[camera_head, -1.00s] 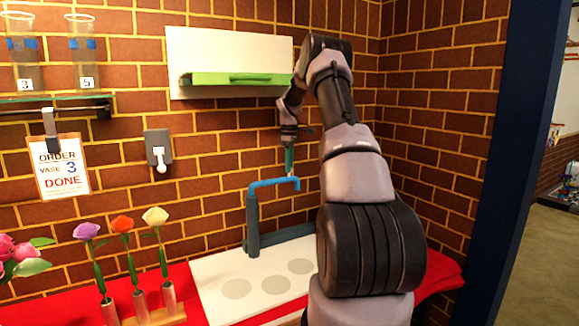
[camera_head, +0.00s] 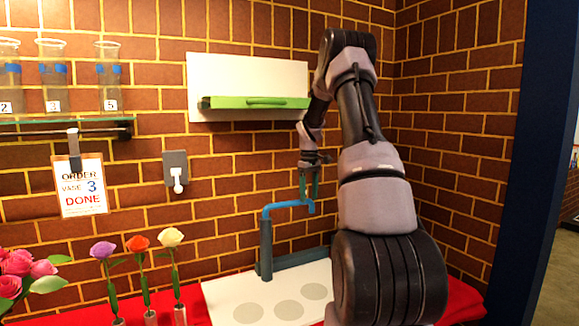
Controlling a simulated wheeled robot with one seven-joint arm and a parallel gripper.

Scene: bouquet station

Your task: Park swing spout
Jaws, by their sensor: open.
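The swing spout is a blue pipe (camera_head: 287,206) on a dark teal post (camera_head: 266,248) at the back of a white board. Its arm points right from the post and ends in a short downturned tip. My gripper (camera_head: 309,190) is open and points down at the tip end of the spout. Its teal fingers appear beside or around the tip; I cannot tell whether they touch it. My own arm hides the right part of the board.
The white board (camera_head: 225,290) has several grey discs and lies on a red cloth (camera_head: 462,298). Flowers in holders, including a white rose (camera_head: 171,237), stand left. A green-fronted wall unit (camera_head: 255,103) hangs above the spout. A wall switch (camera_head: 176,172) and glass vases on a shelf (camera_head: 60,125) are left.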

